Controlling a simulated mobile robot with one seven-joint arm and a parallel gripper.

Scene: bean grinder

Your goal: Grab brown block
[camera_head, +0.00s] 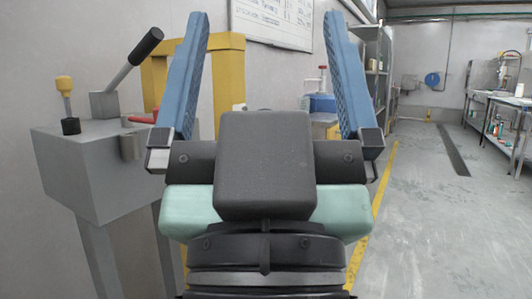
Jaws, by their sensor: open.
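My gripper (265,20) fills the middle of the head view, with its two blue fingers spread wide and pointing away from the camera. It is open, and nothing shows between the fingers except the wall and background. No brown block can be made out in this view. My gripper's dark body and wrist hide much of the area straight ahead and below.
A grey machine (82,162) with a black-handled lever (140,52) and a yellow-knobbed lever (65,88) stands close at left. A yellow frame (226,75) and blue equipment (322,104) stand behind my gripper. Open floor (432,225) lies right; a workbench (503,115) is farther back.

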